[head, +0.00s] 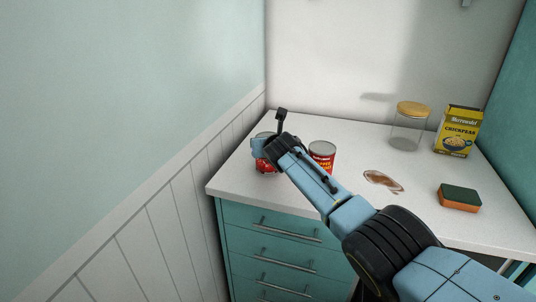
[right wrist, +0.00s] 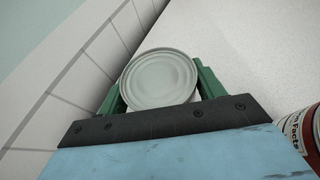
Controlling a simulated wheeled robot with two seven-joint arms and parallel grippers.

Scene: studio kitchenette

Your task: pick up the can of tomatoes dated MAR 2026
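A red can (head: 266,166) stands near the counter's left edge, partly hidden behind my right gripper. In the right wrist view its plain pale lid (right wrist: 160,78) lies between the two green fingers of my right gripper (right wrist: 161,88). The fingers are close to the lid's rim on both sides; I cannot tell whether they press on it. A second red can (head: 322,155) with yellow lettering stands to the right, apart from the gripper. Part of it shows at the right edge of the wrist view (right wrist: 302,133). No date is readable on either can. My left gripper is not in view.
A glass jar (head: 408,129) with a yellowish lid and a yellow chickpeas box (head: 457,131) stand at the back right. A brown spill (head: 383,181) and a green-and-orange sponge (head: 459,198) lie on the white counter (head: 350,207). A panelled wall (head: 190,165) borders its left side.

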